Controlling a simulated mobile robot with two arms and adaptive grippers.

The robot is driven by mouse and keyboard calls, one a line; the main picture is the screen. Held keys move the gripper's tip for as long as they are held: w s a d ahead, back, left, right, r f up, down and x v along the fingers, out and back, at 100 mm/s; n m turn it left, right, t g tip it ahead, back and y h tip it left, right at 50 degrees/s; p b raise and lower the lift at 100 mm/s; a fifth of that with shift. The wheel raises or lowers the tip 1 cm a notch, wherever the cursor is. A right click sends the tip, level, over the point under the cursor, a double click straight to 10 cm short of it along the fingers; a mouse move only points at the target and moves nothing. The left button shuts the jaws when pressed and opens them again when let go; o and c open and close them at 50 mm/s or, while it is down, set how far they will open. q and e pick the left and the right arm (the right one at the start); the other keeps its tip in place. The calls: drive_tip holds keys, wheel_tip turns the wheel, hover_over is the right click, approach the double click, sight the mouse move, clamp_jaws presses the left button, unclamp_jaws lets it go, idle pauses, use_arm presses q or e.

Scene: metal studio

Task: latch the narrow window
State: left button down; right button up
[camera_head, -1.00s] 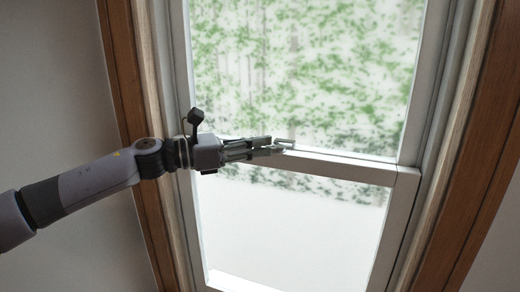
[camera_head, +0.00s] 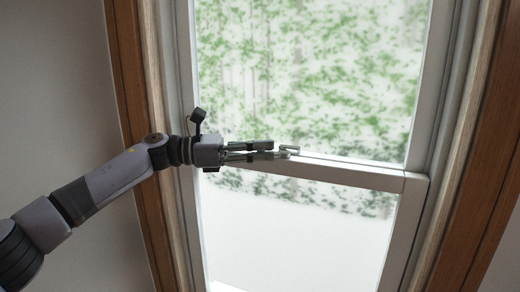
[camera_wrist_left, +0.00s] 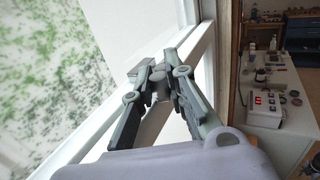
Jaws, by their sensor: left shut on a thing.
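The narrow window (camera_head: 390,181) has a white frame with a horizontal meeting rail across its middle. A small grey latch (camera_head: 291,150) sits on top of that rail, near its middle. My left gripper (camera_head: 285,153) reaches in from the left along the rail, its fingertips at the latch. In the left wrist view the fingers (camera_wrist_left: 158,82) are closed in on a small grey piece between the tips, which looks like the latch; the fingers hide much of it.
Wooden trim (camera_head: 490,150) frames the window on both sides. Green foliage shows through the upper pane. In the left wrist view, a white counter (camera_wrist_left: 262,112) with several small items and a device stands to the right.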

use_arm(q)
drive_tip(key=c, duration=1.6)
unclamp_jaws()
drive_tip(key=shift+d, duration=0.1)
drive_tip(key=shift+o, duration=0.2)
drive_tip(key=s+a, duration=0.2)
drive_tip(key=a, duration=1)
